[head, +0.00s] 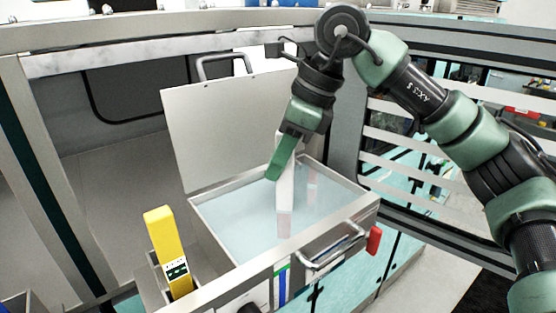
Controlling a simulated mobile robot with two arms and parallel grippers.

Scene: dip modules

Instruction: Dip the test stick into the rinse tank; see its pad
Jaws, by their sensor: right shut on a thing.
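The rinse tank (215,247) is an open metal box with pale blue liquid and its lid raised at the back. My right gripper (284,160) is above the tank, its green finger in front of the white test stick (285,190). It is shut on the stick, which hangs nearly upright over the liquid. The stick's lower end shows a pinkish pad (284,222), seen low inside the tank and apparently in the liquid; the exact depth is hard to tell. The gripper partly hides the stick's top. My left gripper is not in view.
A yellow block-like item (163,240) with a printed label stands in a metal holder left of the tank. The raised lid (215,125) stands behind the tank. A handle (330,248) and a red part (374,240) are at the tank's front right.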

